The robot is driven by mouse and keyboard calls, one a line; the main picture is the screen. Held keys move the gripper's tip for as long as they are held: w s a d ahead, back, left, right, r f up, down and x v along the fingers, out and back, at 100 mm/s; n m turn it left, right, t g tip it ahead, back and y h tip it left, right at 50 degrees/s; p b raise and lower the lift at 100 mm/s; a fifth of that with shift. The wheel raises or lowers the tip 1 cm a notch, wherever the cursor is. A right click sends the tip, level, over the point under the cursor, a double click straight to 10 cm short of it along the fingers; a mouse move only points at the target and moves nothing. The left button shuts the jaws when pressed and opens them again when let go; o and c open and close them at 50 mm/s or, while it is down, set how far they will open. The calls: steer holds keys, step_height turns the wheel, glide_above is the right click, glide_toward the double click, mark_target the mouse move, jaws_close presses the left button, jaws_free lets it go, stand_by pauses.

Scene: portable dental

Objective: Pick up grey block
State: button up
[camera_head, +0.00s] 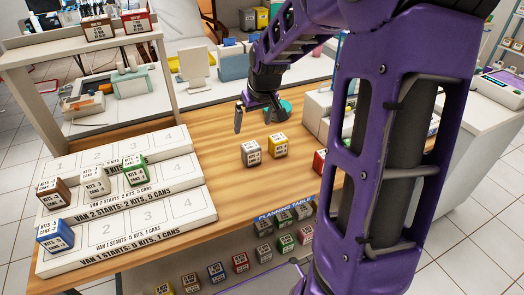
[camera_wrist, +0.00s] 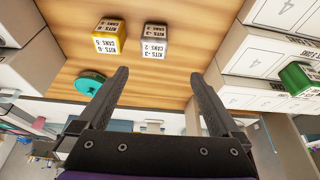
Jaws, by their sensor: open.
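The grey block (camera_head: 251,153) stands on the wooden table, left of the yellow block (camera_head: 278,146), with a small gap between them. It carries a white label with dark print. In the wrist view the grey block (camera_wrist: 154,40) is ahead of the fingers, right of the yellow block (camera_wrist: 109,37). My gripper (camera_head: 254,116) is above the table, behind the grey block in the head view. In the wrist view its two fingers (camera_wrist: 158,85) are spread apart with nothing between them.
White numbered racks (camera_head: 150,222) with brown, white, green and blue blocks stand at the left. A teal round object (camera_wrist: 89,84) lies near the gripper. A red block (camera_head: 319,162) sits at the right near a white box. Bare wood surrounds the grey block in front and left.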

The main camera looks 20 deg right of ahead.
mark_target(250, 150)
steer(key=b+x, duration=0.1)
steer(key=x, duration=0.6)
steer(key=d+b+x, duration=0.1)
steer(key=x, duration=0.3)
steer(key=shift+b, duration=0.35)
steer(key=shift+b+x, duration=0.65)
steer(key=shift+x, duration=2.5)
steer(key=shift+w+d, duration=0.1)
steer(key=shift+d, duration=0.1)
steer(key=c, duration=1.4)
